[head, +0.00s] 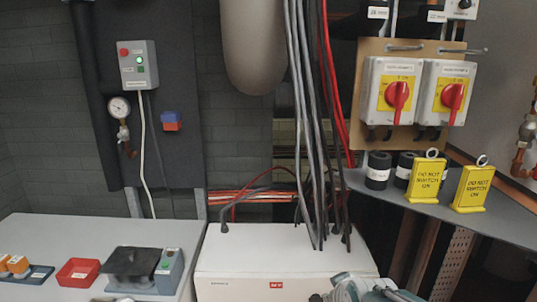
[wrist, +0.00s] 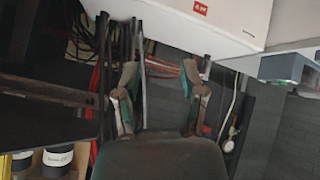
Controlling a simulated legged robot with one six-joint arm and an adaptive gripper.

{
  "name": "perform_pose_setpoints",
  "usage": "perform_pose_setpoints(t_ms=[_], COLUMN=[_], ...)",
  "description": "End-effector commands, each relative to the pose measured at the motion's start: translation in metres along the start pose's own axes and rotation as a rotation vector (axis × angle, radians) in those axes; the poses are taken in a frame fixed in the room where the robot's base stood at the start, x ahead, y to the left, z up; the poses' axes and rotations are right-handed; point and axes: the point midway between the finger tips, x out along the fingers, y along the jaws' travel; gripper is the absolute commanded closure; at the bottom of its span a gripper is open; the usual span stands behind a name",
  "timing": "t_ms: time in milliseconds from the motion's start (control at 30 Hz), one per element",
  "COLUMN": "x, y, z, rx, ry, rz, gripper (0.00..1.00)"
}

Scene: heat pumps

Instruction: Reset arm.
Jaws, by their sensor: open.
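My gripper (wrist: 160,72) shows in the wrist view with its two fingers spread wide apart. It is open, and nothing is between the fingers. Behind the fingers are dark wall, cables and the edge of the white heat pump box (wrist: 225,22). In the head view a grey and teal part of my arm (head: 368,290) shows at the bottom edge, in front of the white heat pump box (head: 285,255). The fingers cannot be made out there.
Two red rotary switches (head: 397,95) (head: 452,96) are on a board at the right. Below, a grey shelf (head: 385,195) holds black rolls (head: 378,170) and yellow tags (head: 426,180). A table (head: 40,235) at left holds a red tray (head: 78,272). Cables (head: 310,120) hang above the box.

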Motion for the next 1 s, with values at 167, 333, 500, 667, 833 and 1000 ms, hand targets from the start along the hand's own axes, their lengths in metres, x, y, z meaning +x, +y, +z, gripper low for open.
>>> perform_pose_setpoints(t_ms=[167,333,500,667,833,1000], x=[-0.058,-0.11,-0.146,-0.156,-0.156,-0.156], y=[-0.006,-0.015,-0.024,-0.028,-0.028,-0.028], z=[0.018,0.045,0.07,0.079,0.079,0.078], rx=[0.144,0.283,0.385,0.419,0.419,0.418], ry=[-0.087,-0.185,-0.263,-0.293,-0.294,-0.293], rz=[-0.027,-0.041,-0.043,-0.043,-0.043,-0.044], gripper=[0.47,0.47,0.47,0.47,0.47,0.47])
